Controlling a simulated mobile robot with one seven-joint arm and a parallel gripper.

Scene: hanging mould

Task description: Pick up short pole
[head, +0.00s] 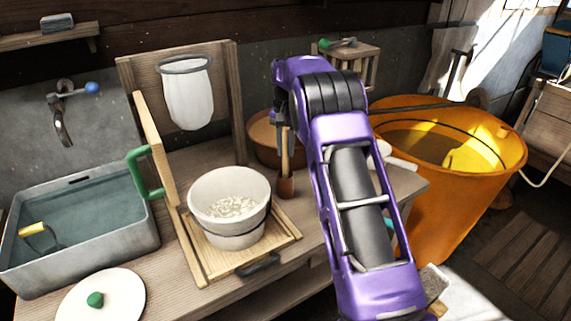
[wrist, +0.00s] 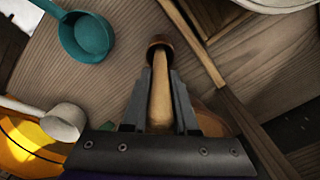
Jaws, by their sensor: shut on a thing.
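The short pole is a light wooden stick with a wider brown piece at its lower end. In the head view the pole (head: 286,155) is upright beside the white pot, under my gripper (head: 282,128). In the wrist view the pole (wrist: 160,98) runs between both fingers of my gripper (wrist: 160,90), which is shut on it. The brown piece (wrist: 159,42) lies beyond the fingertips; I cannot tell if it is part of the pole or a holder. The pole's upper end is hidden by the gripper.
The white pot (head: 228,190) stands on a wooden tray left of the pole. A brown bowl (head: 264,140) is behind. An orange tub (head: 480,185) stands at right. The wrist view shows a teal pan (wrist: 88,36) and a white dipper (wrist: 65,120) nearby.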

